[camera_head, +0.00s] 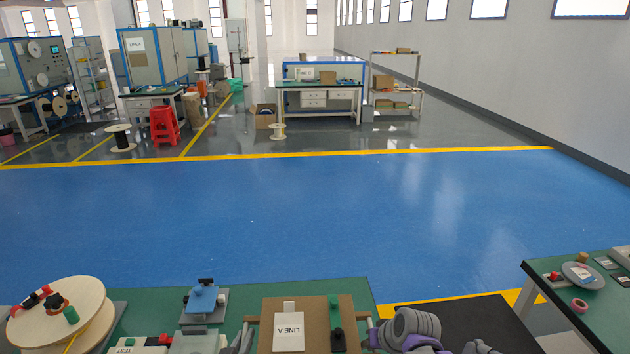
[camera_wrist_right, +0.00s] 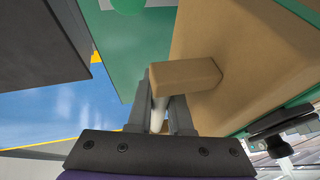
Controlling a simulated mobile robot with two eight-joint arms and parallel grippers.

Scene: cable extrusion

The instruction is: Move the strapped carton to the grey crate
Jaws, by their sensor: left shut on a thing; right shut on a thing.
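The brown carton (camera_head: 271,312) is at the bottom middle of the head view, low over the near green bench, with its lower part cut off. A white "LINE A" label (camera_head: 289,331) shows at its face. My left gripper (camera_head: 249,322) is at its left side, shut on a side tab, mostly hidden. My right gripper (camera_head: 369,322) is at its right side. In the right wrist view, the right gripper (camera_wrist_right: 168,88) is shut on a brown tab (camera_wrist_right: 187,76) jutting from the carton (camera_wrist_right: 235,65). I cannot make out the grey crate.
A cable spool (camera_head: 78,298) and a blue fixture (camera_head: 202,299) stand on the green bench (camera_head: 250,290) left of the carton. A dark surface (camera_head: 470,317) lies to the right. Another green table (camera_head: 600,315) holds small items at far right. Blue floor (camera_head: 300,215) beyond is clear.

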